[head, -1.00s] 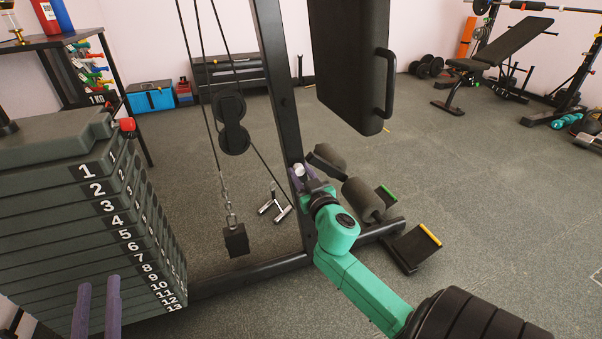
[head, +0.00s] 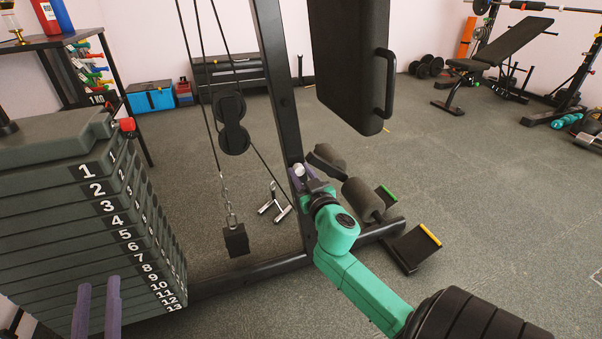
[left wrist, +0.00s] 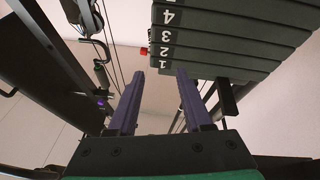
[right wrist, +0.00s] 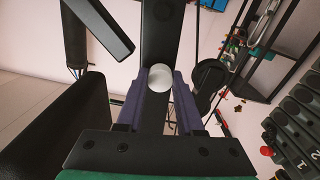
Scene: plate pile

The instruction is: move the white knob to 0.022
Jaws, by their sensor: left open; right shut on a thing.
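The white knob (right wrist: 158,78) sits on the black upright post (right wrist: 165,25) of the machine. In the head view the knob (head: 299,170) shows small and pale beside the post's lower part. My right gripper (right wrist: 158,95) is shut on the knob, with its purple fingers on either side of it. It also shows in the head view (head: 302,178), at the end of the green arm. My left gripper (head: 97,305) is open and empty in front of the numbered weight stack. In the left wrist view its two purple fingers (left wrist: 158,100) stand apart with nothing between them.
The numbered weight stack (head: 60,230) with a red knob (head: 127,124) stands at the left. A black backrest pad (head: 345,70) hangs right of the post. Foam rollers (head: 362,199) lie just right of my right gripper. A cable with a black block (head: 236,241) hangs left of the post.

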